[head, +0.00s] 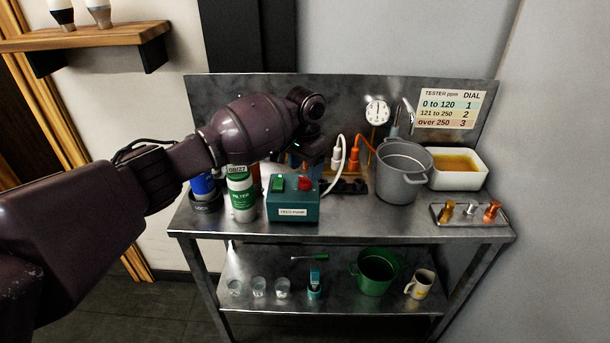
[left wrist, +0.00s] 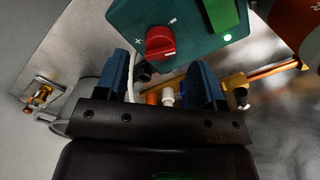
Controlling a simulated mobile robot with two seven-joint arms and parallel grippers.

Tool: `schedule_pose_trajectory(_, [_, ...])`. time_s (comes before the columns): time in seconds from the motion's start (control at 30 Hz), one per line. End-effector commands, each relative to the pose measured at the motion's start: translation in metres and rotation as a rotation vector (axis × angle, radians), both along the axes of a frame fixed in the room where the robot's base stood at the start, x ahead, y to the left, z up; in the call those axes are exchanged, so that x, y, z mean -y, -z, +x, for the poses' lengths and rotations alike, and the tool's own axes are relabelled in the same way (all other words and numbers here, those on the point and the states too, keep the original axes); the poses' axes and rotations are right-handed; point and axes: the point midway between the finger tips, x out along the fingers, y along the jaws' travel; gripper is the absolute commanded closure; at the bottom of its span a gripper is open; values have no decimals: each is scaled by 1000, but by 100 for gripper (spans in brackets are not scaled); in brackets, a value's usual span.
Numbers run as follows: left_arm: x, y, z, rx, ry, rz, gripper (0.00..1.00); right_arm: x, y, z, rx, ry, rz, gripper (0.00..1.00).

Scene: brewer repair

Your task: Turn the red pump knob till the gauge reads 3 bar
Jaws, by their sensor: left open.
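The red pump knob (head: 305,184) sits on top of the teal pump box (head: 293,212), beside a green switch (head: 277,183). In the left wrist view the knob (left wrist: 160,42) shows whole, with plus and minus marks near it. The round white gauge (head: 377,112) is on the back panel; its needle is too small to read. My left gripper (head: 308,159) is over the bench, close behind the knob. In the left wrist view its two blue fingers (left wrist: 163,80) are apart with nothing gripped, and the knob lies beyond the gap between them. My right gripper is not seen.
A filter canister (head: 241,196) stands left of the pump box. White and orange plugs with cables (head: 347,160) are just right of my gripper. A grey pot (head: 402,175) and white tray (head: 471,182) stand further right. The bench front has free room.

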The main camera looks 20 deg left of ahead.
Motion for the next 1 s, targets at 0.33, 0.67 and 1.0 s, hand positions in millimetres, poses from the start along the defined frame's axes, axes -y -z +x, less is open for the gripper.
schedule_pose_trajectory(0.33, [-1,-59,1,4,0,0,37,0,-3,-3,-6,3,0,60])
schedule_pose_trajectory(0.67, [-1,-72,0,1,0,0,37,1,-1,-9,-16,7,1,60])
schedule_pose_trajectory(1.0, [0,-71,1,3,2,-1,37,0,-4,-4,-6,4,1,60])
